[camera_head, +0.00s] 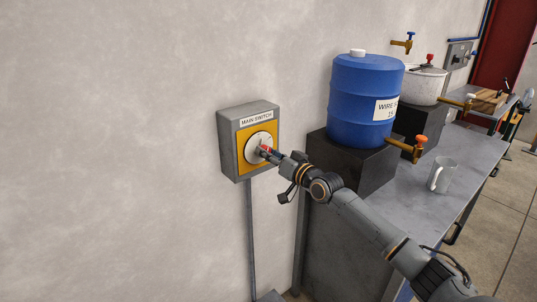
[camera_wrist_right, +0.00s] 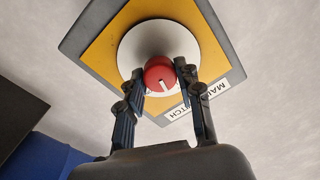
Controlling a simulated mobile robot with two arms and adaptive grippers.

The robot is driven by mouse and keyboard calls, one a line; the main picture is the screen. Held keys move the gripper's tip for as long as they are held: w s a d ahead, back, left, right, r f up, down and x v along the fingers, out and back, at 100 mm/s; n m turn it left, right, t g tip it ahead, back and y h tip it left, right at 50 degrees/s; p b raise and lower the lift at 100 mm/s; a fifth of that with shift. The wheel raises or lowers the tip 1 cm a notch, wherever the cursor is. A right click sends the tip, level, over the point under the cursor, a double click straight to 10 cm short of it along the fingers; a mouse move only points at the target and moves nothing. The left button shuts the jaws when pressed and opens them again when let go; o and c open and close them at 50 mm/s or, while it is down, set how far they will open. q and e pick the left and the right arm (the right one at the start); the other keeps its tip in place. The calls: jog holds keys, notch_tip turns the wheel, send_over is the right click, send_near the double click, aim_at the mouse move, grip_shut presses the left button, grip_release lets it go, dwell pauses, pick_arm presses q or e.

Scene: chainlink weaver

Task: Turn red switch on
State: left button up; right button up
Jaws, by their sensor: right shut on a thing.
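The red switch (camera_head: 264,149) is a round knob on a white disc with a yellow plate. It sits on a grey wall box labelled "MAIN SWITCH" (camera_head: 249,138). My right gripper (camera_head: 268,152) reaches it from the right and is shut on the knob. In the right wrist view the red knob (camera_wrist_right: 160,74) lies between the two fingertips (camera_wrist_right: 162,78) of this gripper, with a white mark on its face. The fingers partly cover the disc and its markings. My left gripper is not in view.
A blue barrel (camera_head: 362,100) stands on a dark block right of the box. A grey table (camera_head: 410,190) holds a white mug (camera_head: 441,175) and a white pot (camera_head: 424,84). Brass taps (camera_head: 407,147) stick out nearby. The wall left of the box is bare.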

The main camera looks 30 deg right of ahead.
jog(key=shift+m+p, duration=0.6)
jog(key=shift+m, duration=4.1)
jog(key=shift+f, duration=0.1)
jog(key=o, duration=1.2)
jog(key=shift+c, duration=0.2)
jog(key=shift+d, duration=0.1)
jog(key=shift+s, duration=0.1)
jog(key=s+d, duration=0.1)
jog(key=s, duration=1)
jog(key=shift+s+f, duration=0.2)
jog(key=shift+s, duration=0.2)
